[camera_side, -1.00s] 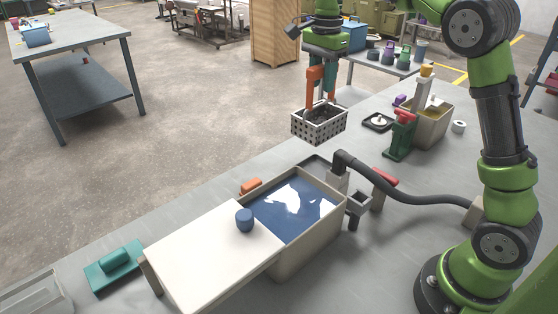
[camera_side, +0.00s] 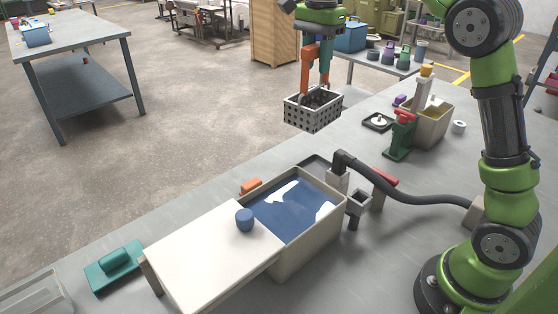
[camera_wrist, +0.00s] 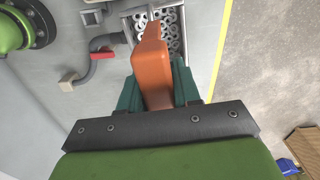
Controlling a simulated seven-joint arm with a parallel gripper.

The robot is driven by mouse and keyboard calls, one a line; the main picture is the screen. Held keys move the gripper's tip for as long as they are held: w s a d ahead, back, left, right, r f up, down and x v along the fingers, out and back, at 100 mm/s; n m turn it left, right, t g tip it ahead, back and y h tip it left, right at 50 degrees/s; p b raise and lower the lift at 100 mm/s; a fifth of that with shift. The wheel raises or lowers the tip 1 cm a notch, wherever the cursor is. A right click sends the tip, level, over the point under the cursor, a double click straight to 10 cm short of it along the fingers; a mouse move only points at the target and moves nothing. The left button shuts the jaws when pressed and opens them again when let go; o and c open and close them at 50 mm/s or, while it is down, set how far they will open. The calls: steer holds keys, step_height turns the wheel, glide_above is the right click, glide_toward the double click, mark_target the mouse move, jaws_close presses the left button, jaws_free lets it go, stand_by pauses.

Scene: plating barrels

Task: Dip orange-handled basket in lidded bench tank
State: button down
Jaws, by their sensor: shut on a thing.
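My gripper (camera_side: 318,66) is shut on the orange handle (camera_side: 308,67) of a grey perforated basket (camera_side: 313,113). The basket hangs level in the air, above and behind the bench tank. In the wrist view the orange handle (camera_wrist: 152,62) sits between my gripper's teal fingers (camera_wrist: 158,85), with part of the basket and grey ring-shaped parts (camera_wrist: 172,30) beyond it.
A black hose (camera_side: 420,199) and a small grey funnel-like fitting (camera_side: 358,202) stand at the tank's right. A green clamp with a red top (camera_side: 401,135) and a second beige container (camera_side: 430,125) stand farther back. A teal block (camera_side: 115,262) lies at the left. An orange piece (camera_side: 251,186) lies behind the tank.

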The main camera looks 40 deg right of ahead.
steer(key=shift+s+a+n, duration=1.9)
steer(key=shift+s+a, duration=0.45)
steer(key=shift+a, duration=1.9)
steer(key=shift+s+a+n, duration=1.9)
steer(key=shift+s+a, duration=0.4)
steer(key=shift+a, duration=1.9)
step_height(320, 180, down, 18)
steer(key=shift+r, duration=0.25)
steer(key=shift+r, duration=0.1)
